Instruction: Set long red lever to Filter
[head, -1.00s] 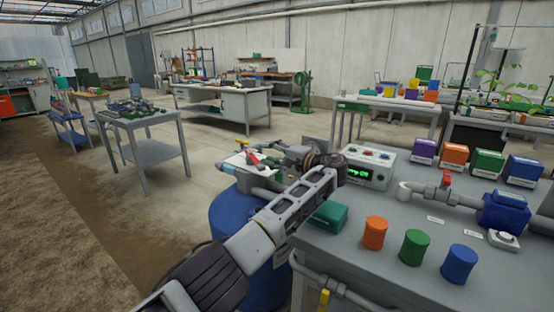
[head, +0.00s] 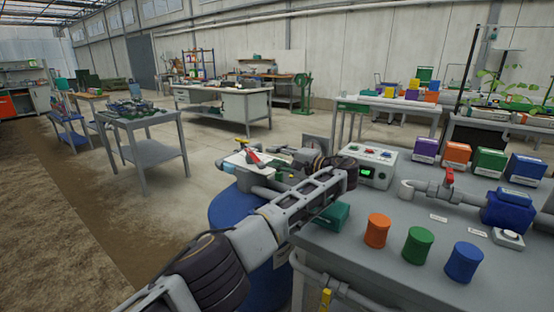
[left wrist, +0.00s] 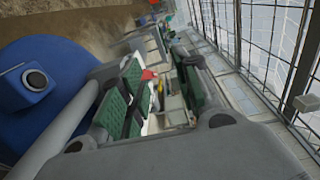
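A long red lever (head: 253,156) sits over a white plate (head: 236,160) on the grey pipework at the near table's left end. In the left wrist view, a red piece (left wrist: 148,75), likely this lever, shows between my fingers, partly hidden by the left one. My left gripper (head: 278,160) is just right of the lever in the head view. Its green-padded fingers (left wrist: 160,92) stand apart in the left wrist view, with no grip on anything visible. Whether a finger touches the lever I cannot tell. My right gripper is in neither view.
A second, smaller red valve handle (head: 448,178) stands on the pipe at right. A control box (head: 370,165) is just beyond my left wrist. A blue drum (head: 235,215) stands below the lever. Orange, green and blue cylinders (head: 418,245) stand on the tabletop.

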